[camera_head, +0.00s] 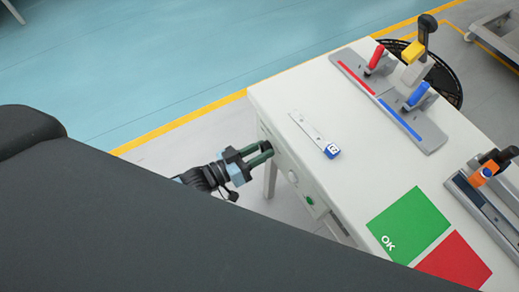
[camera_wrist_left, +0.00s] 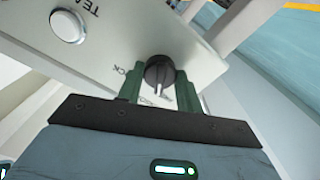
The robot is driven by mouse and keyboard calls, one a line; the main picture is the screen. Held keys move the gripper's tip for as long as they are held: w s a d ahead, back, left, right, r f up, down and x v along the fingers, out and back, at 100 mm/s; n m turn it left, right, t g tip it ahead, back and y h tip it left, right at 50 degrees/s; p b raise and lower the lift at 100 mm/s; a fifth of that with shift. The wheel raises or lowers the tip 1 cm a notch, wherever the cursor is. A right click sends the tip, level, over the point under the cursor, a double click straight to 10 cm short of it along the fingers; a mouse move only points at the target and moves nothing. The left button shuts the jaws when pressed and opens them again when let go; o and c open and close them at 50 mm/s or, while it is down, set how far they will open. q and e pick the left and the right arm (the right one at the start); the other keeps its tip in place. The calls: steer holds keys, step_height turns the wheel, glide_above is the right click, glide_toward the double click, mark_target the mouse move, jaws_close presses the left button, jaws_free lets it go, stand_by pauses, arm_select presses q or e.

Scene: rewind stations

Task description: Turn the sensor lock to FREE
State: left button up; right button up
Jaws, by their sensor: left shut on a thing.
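The sensor lock is a round dark knob (camera_wrist_left: 158,73) on the pale front panel in the left wrist view. A white mark on it points down toward my gripper. Lettering beside the knob is partly hidden by a finger; only its last letters, like "CK", show. My left gripper (camera_head: 267,153) reaches the front panel of the white table (camera_head: 345,150) in the head view, where its fingers hide the knob. In the left wrist view the gripper's (camera_wrist_left: 158,82) two green fingers stand either side of the knob, shut on it. My right gripper is not in view.
A round white button (camera_wrist_left: 68,26) sits left of the knob, and a green button (camera_head: 310,201) is further along the front. On top are red (camera_head: 376,57) and blue (camera_head: 418,94) handles, a small blue-white block (camera_head: 332,151), and green (camera_head: 408,225) and red (camera_head: 455,262) areas.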

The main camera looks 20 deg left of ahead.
arm_select(q)
steer(key=shift+n, duration=1.2)
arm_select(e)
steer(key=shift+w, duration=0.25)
arm_select(q)
steer(key=shift+n, duration=0.3)
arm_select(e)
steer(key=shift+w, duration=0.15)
arm_select(q)
steer(key=o, duration=1)
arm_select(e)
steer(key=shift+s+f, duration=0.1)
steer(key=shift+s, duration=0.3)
arm_select(q)
steer(key=v, duration=0.7)
steer(key=shift+s+a, duration=0.25)
steer(key=shift+s, duration=0.1)
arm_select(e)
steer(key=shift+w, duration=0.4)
